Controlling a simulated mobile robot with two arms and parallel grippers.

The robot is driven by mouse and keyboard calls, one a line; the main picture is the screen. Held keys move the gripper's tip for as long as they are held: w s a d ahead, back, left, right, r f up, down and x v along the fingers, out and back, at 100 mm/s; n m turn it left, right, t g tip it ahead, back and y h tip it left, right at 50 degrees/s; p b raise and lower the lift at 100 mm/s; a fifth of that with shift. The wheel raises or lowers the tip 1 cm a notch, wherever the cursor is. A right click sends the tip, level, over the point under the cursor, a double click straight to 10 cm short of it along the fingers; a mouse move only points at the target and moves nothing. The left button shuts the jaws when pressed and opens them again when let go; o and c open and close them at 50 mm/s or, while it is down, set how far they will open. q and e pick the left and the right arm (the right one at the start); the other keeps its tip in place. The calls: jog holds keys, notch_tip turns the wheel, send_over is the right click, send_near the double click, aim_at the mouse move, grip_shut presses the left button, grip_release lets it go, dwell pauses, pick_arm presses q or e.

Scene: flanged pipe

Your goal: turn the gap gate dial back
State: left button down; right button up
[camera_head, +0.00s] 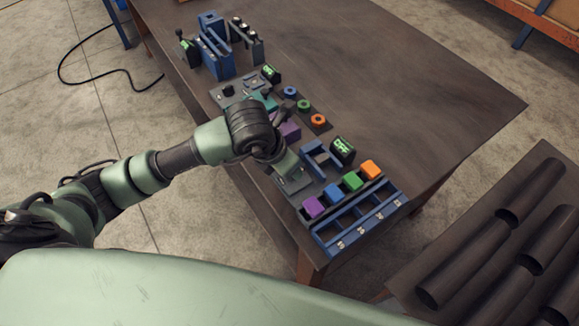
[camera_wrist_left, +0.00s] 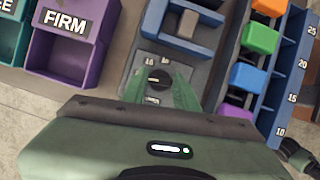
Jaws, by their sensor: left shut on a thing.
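The dial is a small round black knob (camera_wrist_left: 158,80) on a grey plate with pale markings around it. It shows in the left wrist view, between the green fingers of my left gripper (camera_wrist_left: 160,92), which is shut on it. In the head view my left gripper (camera_head: 288,172) reaches down to the grey plate (camera_head: 299,186) and hides the dial. The blue gate frame (camera_head: 318,160) stands just beyond the dial; it also shows at the top of the left wrist view (camera_wrist_left: 183,22). My right gripper is not in view.
Purple, blue, green and orange blocks (camera_head: 370,169) sit along a blue numbered rack (camera_head: 357,222) beside the plate. A dark OFF sign (camera_head: 342,150) stands behind the gate. A purple FIRM bin (camera_wrist_left: 72,45) is on the other side. The far right tabletop is clear.

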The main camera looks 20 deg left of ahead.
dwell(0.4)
pick_arm(q)
jog(key=c, duration=1.1)
grip_release()
jog(key=shift+r, duration=0.1)
jog(key=b+v, duration=0.1)
jog(key=v, duration=0.6)
jog(key=shift+s+a+r, duration=0.1)
jog(key=shift+s+r, duration=0.05)
jog(key=shift+r, duration=0.15)
